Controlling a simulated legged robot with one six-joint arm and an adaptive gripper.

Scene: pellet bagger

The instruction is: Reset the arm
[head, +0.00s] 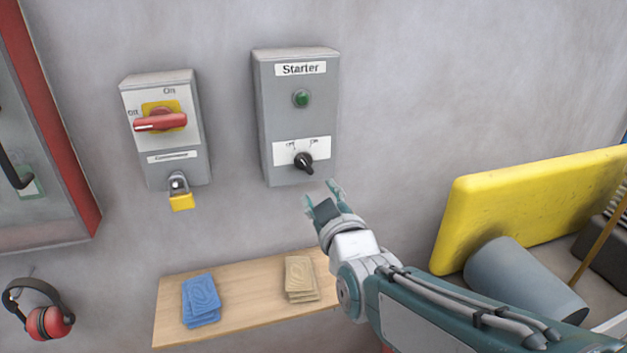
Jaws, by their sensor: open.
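My gripper (322,200) is in the middle of the head view, at the end of my arm, which reaches in from the lower right. Its fingers are apart and nothing shows between them. It is just below the starter box (262,120), near the black rotary knob (304,162); whether they touch cannot be told, but a gap shows in the picture. The starter box has a green round button (301,98) above the knob.
A grey switch box (189,130) with a red handle (160,121) and yellow padlock (181,200) hangs left. A wooden shelf (245,297) below carries blue and tan stacks. Red ear defenders (48,322) hang lower left.

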